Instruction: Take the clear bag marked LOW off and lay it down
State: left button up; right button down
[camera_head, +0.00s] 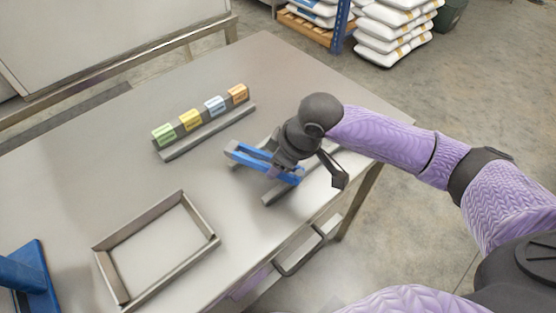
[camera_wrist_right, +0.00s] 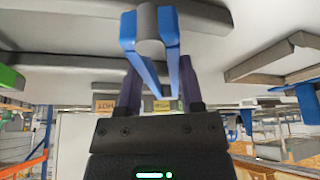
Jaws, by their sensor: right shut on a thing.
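My right gripper (camera_head: 277,166) is low over the table's right part. It is shut on a blue two-armed tool (camera_head: 240,155), which also shows in the right wrist view (camera_wrist_right: 129,35) with a grey round part (camera_wrist_right: 149,35) between its arms. The purple fingers of my right gripper (camera_wrist_right: 160,95) show beside the blue arms there. I cannot make out a clear bag or the word LOW in either view. My left gripper is not in view.
Several labelled blocks, green (camera_head: 164,134) to orange (camera_head: 238,93), stand along a grey rail (camera_head: 205,135). An empty grey frame (camera_head: 205,250) lies on the table (camera_head: 90,160). A grey bar (camera_head: 275,194) lies below my right gripper. A blue stand (camera_head: 30,270) is at lower left.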

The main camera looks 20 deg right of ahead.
jog(key=shift+f, duration=0.55)
jog(key=shift+c, duration=0.7)
grip_release()
